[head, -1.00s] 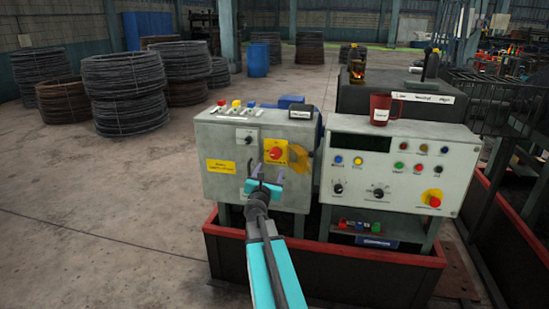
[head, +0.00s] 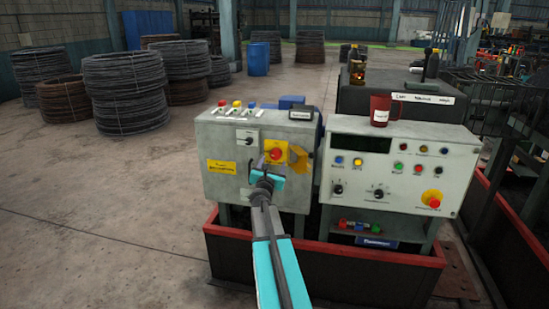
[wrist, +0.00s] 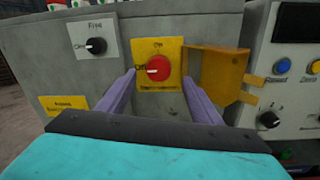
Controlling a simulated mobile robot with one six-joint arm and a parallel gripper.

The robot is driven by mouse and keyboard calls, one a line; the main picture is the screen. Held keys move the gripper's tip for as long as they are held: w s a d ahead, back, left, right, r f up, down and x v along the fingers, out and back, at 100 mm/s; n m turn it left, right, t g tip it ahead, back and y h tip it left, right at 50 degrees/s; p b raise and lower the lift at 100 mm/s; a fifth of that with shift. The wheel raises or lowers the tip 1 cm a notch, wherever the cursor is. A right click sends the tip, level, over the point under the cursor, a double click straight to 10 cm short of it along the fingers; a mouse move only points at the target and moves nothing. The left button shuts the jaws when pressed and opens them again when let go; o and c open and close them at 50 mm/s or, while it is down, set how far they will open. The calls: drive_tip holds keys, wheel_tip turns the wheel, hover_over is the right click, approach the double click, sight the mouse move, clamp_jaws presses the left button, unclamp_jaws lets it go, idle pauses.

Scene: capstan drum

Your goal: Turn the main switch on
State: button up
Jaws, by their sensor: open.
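The main switch (wrist: 158,68) is a red round knob on a yellow plate on the front of the left grey control box (head: 225,140). The plate reads "On" at its top and what looks like "Off" at its left. A yellow cover flap (wrist: 215,72) stands swung open to the right of the plate. My gripper (wrist: 158,88) is open, with its two purple fingers spread to the left and right of the knob's plate. In the head view my gripper (head: 266,170) is just in front of and below the red knob; whether it touches is unclear.
A black selector marked "Free" (wrist: 95,46) sits left of the switch. The right control panel (head: 395,165) carries several buttons, with a red mug (head: 381,110) on top. A red-rimmed trough (head: 330,250) runs below the boxes.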

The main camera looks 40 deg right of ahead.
sight(276, 155)
drive_tip(key=shift+p+x, duration=0.5)
drive_tip(key=shift+x, duration=2.85)
drive_tip(key=shift+c, duration=0.4)
drive_tip(key=c, duration=1)
drive_tip(key=shift+a+f, duration=0.1)
drive_tip(key=shift+a, duration=0.15)
drive_tip(key=shift+d, duration=0.15)
